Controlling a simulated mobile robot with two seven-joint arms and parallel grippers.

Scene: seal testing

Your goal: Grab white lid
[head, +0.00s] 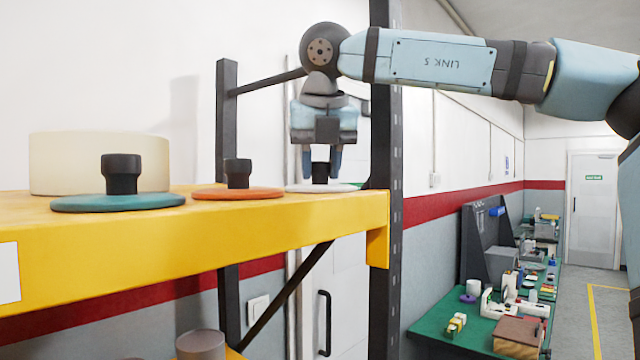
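The white lid (300,187) lies flat on the yellow shelf near its right end, with a black knob (320,173) standing up from its middle. My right gripper (321,166) points straight down above the lid. Its two blue fingers stand apart on either side of the knob, with their tips beside its upper part. I cannot see a clear grip on the knob. The lid rests on the shelf. My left gripper is not in view.
An orange lid (265,193) and a teal lid (75,203), both with black knobs, lie to the left on the yellow shelf (200,237). A cream round container (60,160) stands behind the teal lid. A dark upright post (383,130) rises close right of the gripper.

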